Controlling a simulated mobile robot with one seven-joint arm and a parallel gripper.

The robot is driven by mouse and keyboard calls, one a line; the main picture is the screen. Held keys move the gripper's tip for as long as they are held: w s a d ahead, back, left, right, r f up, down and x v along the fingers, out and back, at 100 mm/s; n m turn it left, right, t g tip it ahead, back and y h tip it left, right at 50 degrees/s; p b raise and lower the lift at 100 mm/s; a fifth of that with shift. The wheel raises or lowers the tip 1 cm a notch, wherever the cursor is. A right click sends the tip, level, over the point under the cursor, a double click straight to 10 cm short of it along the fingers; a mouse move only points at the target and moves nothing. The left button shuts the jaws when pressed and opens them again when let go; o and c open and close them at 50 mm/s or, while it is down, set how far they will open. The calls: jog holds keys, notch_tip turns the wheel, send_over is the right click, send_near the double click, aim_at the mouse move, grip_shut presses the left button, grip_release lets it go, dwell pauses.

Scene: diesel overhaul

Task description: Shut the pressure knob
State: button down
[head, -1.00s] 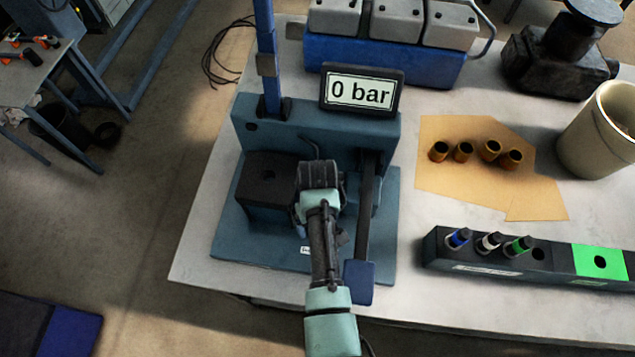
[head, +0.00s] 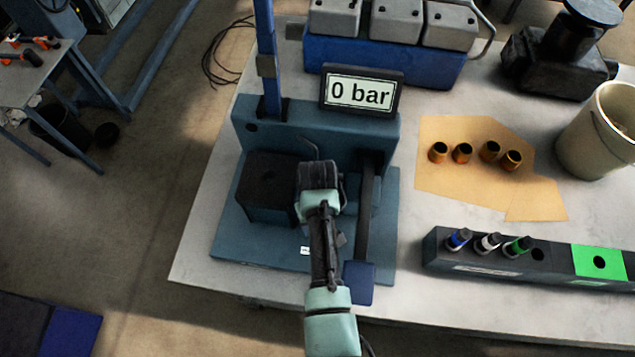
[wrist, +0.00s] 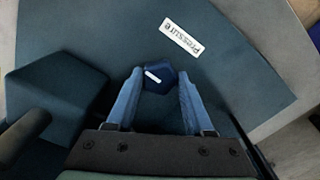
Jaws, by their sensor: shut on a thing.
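The pressure knob (wrist: 158,79) is a small dark blue knob with a white mark on top. It shows in the wrist view on the rig's teal base plate, beside a white "Pressure" label (wrist: 182,39). My gripper (wrist: 157,84) is shut on the knob, with one blue finger on each side of it. In the head view my arm hides the knob and the fingertips. The label (head: 305,251) also shows there. The display (head: 361,91) on top of the rig reads "0 bar".
A dark block (head: 268,185) stands left of my gripper. A lever with a blue pad (head: 359,283) lies close on the right. A dark rack (head: 480,265) with several coloured injectors and brown cardboard (head: 465,185) with brass sleeves lie further right.

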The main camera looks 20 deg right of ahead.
jog(key=m+p, duration=0.1)
jog(key=m, duration=0.2)
jog(key=shift+r+m, duration=0.15)
jog(key=shift+m, duration=0.25)
jog(key=m+p, duration=0.1)
jog(key=m, duration=0.3)
jog(key=shift+m, duration=0.3)
jog(key=m, duration=0.4)
jog(key=shift+m+p, duration=0.3)
jog(key=shift+p, duration=0.1)
jog(key=shift+d+m, duration=0.1)
jog(key=shift+m, duration=1.9)
jog(key=shift+c, duration=1.5)
grip_release()
